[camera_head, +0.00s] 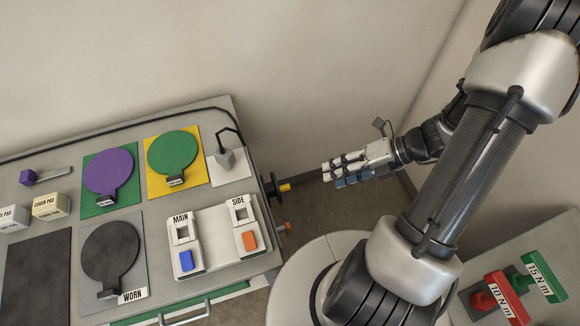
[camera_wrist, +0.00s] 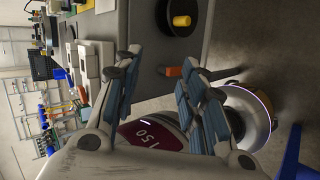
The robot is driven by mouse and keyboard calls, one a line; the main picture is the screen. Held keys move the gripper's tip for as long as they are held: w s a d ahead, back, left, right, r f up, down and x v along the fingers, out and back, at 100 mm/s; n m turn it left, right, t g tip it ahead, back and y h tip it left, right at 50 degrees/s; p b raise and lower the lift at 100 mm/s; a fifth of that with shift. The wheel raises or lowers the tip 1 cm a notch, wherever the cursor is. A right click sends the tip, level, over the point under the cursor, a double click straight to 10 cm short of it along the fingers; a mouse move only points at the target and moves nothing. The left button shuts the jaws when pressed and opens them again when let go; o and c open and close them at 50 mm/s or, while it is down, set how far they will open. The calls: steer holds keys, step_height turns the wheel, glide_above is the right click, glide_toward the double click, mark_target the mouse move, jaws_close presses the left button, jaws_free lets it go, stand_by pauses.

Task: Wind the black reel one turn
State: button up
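The black reel (camera_head: 269,186) sits on the right side of the cart, with a yellow handle (camera_head: 285,187) sticking out to the right. In the wrist view, the black reel (camera_wrist: 168,27) is at the top with its yellow handle (camera_wrist: 181,20) facing the camera. My gripper (camera_head: 327,173) is to the right of the handle, apart from it, pointing left toward the cart. In the wrist view, my gripper (camera_wrist: 162,62) has its fingers spread with nothing held between the tips. The reel's far side is hidden.
The grey cart top (camera_head: 140,218) carries colored discs on plates and a white MAIN/SIDE switch panel (camera_head: 212,239). An orange-red knob (camera_head: 287,227) sticks out below the reel. Torque-labelled red and green blocks (camera_head: 505,297) stand at lower right. Floor is clear between cart and gripper.

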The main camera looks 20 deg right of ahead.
step_height(320, 180, down, 6)
steer(key=s+d+m+t+p, duration=0.1)
steer(key=d+m+t, duration=0.2)
steer(key=m, duration=0.7)
steer(key=m+b, duration=0.1)
steer(key=b, duration=0.4)
glide_toward(289, 188)
steer(key=shift+t, duration=0.3)
steer(key=shift+x, duration=4.2)
steer(key=shift+s+f, duration=0.15)
steer(key=shift+f, duration=0.05)
jaws_close()
